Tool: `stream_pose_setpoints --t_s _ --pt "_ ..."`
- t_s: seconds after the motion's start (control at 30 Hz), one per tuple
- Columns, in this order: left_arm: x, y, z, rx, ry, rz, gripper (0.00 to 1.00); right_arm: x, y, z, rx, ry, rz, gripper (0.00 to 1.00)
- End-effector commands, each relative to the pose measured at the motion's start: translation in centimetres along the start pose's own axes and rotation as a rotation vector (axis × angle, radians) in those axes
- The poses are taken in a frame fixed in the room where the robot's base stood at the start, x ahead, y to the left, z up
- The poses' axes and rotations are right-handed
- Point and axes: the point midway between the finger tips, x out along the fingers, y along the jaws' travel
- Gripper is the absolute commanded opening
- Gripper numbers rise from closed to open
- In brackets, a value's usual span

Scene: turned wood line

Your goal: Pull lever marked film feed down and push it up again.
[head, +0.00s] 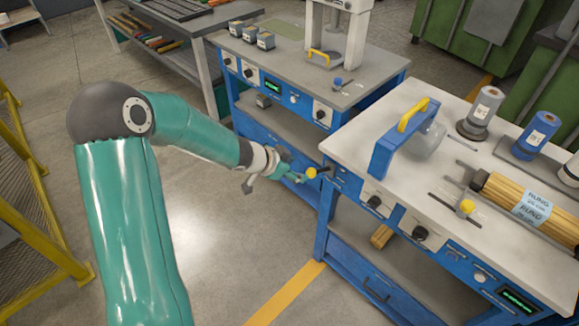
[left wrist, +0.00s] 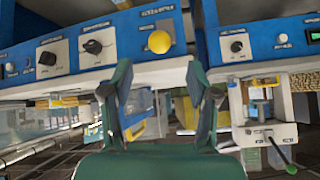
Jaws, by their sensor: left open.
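A lever with a yellow ball knob (head: 311,172) sticks out from the left end of the near blue bench. I cannot confirm that this is the film feed lever. My left gripper (head: 287,178) is just left of the knob. In the left wrist view its two fingers (left wrist: 161,82) are spread apart with nothing between them, and the knob lies beyond the tips, roughly centred. Whether a finger touches the knob cannot be told. My right gripper is not in view.
The near bench top (head: 345,150) carries a blue frame with a yellow handle (head: 412,115), spools and a wrapped bundle of rods (head: 525,205). Black rotary knobs (head: 374,202) line the front. Open floor lies left of the benches.

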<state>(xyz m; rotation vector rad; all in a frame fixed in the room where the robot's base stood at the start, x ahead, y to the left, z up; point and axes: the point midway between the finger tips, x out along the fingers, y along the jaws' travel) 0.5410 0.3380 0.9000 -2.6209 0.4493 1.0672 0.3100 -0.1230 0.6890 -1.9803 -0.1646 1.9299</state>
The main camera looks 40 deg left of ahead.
Motion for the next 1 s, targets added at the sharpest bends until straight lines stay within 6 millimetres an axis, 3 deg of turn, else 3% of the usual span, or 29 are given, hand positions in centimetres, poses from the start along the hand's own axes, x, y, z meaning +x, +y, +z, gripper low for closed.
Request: stream_pose_setpoints --t_s 0.13,0.37,0.83,1.0 --pt "-1.7 -0.1 0.0 0.0 0.002 -0.001 0.59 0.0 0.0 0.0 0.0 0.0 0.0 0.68" --pt "-2.7 0.0 0.0 0.0 0.001 0.0 0.59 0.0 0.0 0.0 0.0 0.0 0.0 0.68" --pt "-2.6 0.1 -0.1 0.002 0.002 0.002 0.59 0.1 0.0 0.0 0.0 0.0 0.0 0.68" --pt "-0.7 2.7 -0.1 0.019 -0.011 0.063 0.59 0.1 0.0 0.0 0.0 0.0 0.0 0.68"
